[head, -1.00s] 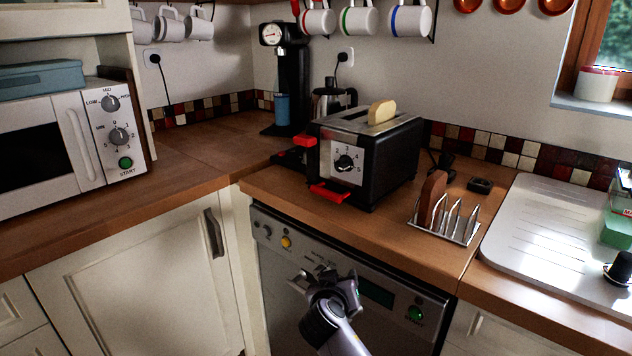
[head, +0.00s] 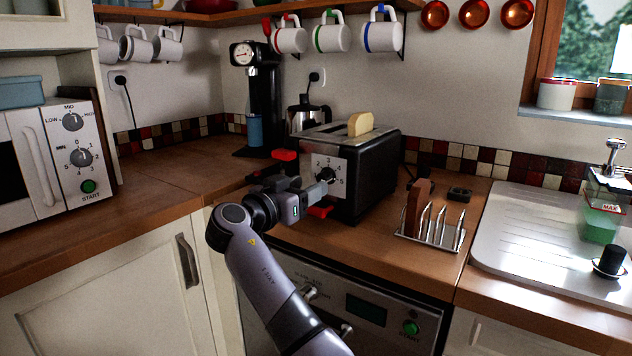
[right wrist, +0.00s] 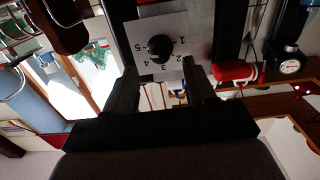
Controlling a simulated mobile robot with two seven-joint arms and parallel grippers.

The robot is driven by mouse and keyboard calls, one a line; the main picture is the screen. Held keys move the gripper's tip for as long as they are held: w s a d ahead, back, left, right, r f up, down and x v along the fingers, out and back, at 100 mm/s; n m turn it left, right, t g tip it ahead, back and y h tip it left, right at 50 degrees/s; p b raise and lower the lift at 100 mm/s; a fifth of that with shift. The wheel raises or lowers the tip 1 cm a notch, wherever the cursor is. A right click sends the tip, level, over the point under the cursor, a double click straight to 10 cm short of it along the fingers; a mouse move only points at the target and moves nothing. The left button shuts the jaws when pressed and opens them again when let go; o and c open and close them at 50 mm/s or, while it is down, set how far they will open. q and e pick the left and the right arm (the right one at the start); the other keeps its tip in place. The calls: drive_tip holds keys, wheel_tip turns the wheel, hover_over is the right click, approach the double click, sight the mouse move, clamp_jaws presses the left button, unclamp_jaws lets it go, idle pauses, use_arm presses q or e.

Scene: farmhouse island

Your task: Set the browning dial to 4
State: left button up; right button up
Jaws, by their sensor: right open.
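The black toaster (head: 375,180) stands on the wooden counter with a bread slice (head: 360,124) in its top. Its black browning dial (head: 327,174) sits on a pale plate numbered 1 to 5; it also shows in the right wrist view (right wrist: 160,47). I cannot tell clearly which number its pointer faces. My right gripper (head: 310,190) is open just in front of the toaster's dial face. In the right wrist view its two fingers (right wrist: 160,72) are spread on either side below the dial, apart from it. My left gripper is not in view.
A red toaster lever (head: 320,211) is close beside my right gripper; another red part (head: 285,155) is left of the toaster. A metal toast rack (head: 432,232) stands to the right. A black coffee machine (head: 262,100) and steel pot (head: 305,115) are behind.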

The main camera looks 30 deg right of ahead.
sight(321, 179)
drive_tip(key=x, duration=0.4)
drive_tip(key=shift+w+d, duration=0.15)
drive_tip(key=shift+d, duration=0.2)
clamp_jaws()
drive_tip(key=shift+n, duration=0.3)
